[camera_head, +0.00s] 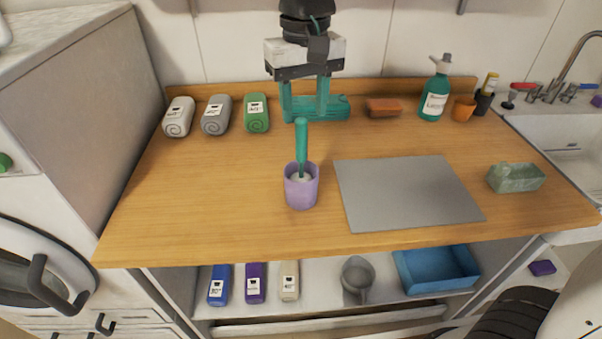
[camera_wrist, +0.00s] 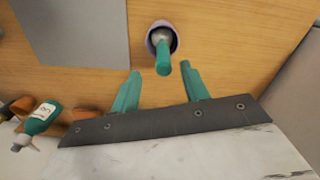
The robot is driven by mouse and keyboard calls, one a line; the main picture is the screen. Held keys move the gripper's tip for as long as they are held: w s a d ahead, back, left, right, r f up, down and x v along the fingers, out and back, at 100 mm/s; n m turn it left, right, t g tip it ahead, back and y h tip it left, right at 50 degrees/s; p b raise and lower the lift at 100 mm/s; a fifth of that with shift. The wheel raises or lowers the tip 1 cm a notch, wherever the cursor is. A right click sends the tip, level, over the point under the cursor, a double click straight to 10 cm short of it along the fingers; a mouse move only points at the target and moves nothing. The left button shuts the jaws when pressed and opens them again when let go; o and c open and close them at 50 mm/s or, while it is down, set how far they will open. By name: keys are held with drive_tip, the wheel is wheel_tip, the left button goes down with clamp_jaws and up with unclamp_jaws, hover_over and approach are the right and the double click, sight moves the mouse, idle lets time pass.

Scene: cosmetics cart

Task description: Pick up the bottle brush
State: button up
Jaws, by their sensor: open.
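The bottle brush (camera_head: 302,143) stands upright in a purple cup (camera_head: 301,193) on the wooden cart top, its teal handle pointing up. Its bristle end is mostly hidden inside the cup. My gripper (camera_head: 305,118) is above the cart top, behind the brush, with its teal fingers pointing down. In the wrist view my gripper (camera_wrist: 162,82) is open and empty. There the brush handle (camera_wrist: 163,68) shows ahead of the gap between the fingertips, and the cup (camera_wrist: 152,37) surrounds its lower end.
A grey mat (camera_head: 408,192) lies right of the cup, with a green stone-like dish (camera_head: 516,178) beyond it. Several rolled towels (camera_head: 217,115) stand at the back left. A teal pump bottle (camera_head: 435,92) and an orange cup (camera_head: 464,109) stand at the back right. The left front is clear.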

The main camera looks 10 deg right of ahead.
hover_over(301, 161)
drive_tip(key=w, duration=0.1)
wheel_tip(301, 161, down, 7)
drive_tip(key=shift+d+r, duration=0.1)
drive_tip(key=shift+r, duration=0.1)
clamp_jaws()
